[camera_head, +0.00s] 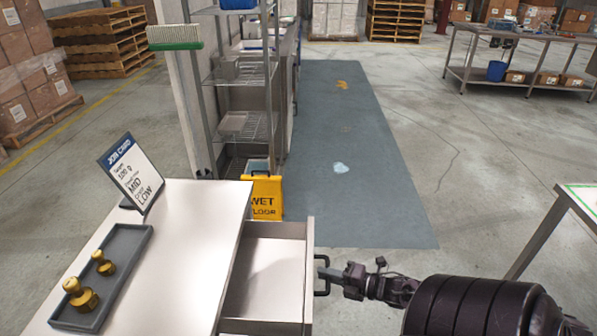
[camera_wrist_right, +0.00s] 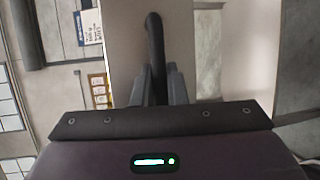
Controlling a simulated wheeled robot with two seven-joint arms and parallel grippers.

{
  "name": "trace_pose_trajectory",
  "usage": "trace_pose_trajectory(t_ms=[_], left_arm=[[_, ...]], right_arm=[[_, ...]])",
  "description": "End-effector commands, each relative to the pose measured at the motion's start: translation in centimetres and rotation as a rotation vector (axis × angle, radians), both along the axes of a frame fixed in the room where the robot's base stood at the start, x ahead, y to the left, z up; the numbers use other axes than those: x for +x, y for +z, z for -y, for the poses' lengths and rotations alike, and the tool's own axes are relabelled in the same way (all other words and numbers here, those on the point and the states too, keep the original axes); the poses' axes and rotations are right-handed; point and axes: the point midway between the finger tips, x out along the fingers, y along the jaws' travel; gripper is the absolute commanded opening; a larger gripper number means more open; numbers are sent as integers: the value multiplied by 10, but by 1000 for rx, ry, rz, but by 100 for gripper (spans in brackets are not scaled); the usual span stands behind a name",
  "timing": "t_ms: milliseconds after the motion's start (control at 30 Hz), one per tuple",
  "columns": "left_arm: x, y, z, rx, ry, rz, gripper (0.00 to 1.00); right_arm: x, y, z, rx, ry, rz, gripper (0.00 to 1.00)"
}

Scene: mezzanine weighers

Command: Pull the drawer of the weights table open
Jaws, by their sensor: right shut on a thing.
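The weights table (camera_head: 190,245) stands at the lower left in the head view. Its drawer (camera_head: 275,270) is pulled out toward the right, and its inside looks empty. A dark bar handle (camera_head: 323,261) is on the drawer's front. My right gripper (camera_head: 335,277) comes in from the right and is shut on the handle. In the right wrist view the dark handle (camera_wrist_right: 154,55) runs between the two fingers of the right gripper (camera_wrist_right: 155,85). My left gripper is not in view.
A tray (camera_head: 135,240) with brass weights (camera_head: 82,294) and a job card (camera_head: 132,175) are on the tabletop. A yellow wet floor sign (camera_head: 266,196) stands behind the drawer. A wire shelf (camera_head: 240,80) is beyond. Open floor lies right of the blue mat (camera_head: 365,150).

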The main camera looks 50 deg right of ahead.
Motion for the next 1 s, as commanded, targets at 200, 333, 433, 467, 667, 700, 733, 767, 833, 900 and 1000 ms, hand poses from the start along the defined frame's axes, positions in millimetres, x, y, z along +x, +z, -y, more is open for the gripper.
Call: trace_pose_trajectory(t_ms=[200, 333, 433, 467, 667, 700, 733, 767, 833, 900, 1000], left_arm=[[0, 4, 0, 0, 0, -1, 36], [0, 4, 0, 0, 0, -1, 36], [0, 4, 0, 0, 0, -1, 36], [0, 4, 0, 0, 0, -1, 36], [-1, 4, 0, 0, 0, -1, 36], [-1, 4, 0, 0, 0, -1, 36], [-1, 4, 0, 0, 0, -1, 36], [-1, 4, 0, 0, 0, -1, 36], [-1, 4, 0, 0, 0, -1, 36], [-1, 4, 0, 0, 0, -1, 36], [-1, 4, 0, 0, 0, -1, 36]], right_arm=[[-29, -1, 24, -1, -1, -3, 0], [-36, 0, 31, -1, -2, -1, 0], [-38, 0, 33, -1, -2, -1, 0], [-38, 0, 34, 0, -2, 0, 0], [-38, 0, 34, -1, -3, 1, 0], [-38, 0, 34, -1, -3, 1, 0], [-38, 0, 34, -1, -3, 1, 0], [-38, 0, 34, -1, -3, 1, 0], [-38, 0, 34, -1, -3, 1, 22], [-38, 0, 33, -1, -3, 1, 31], [-38, 0, 33, 0, -2, 0, 34]])
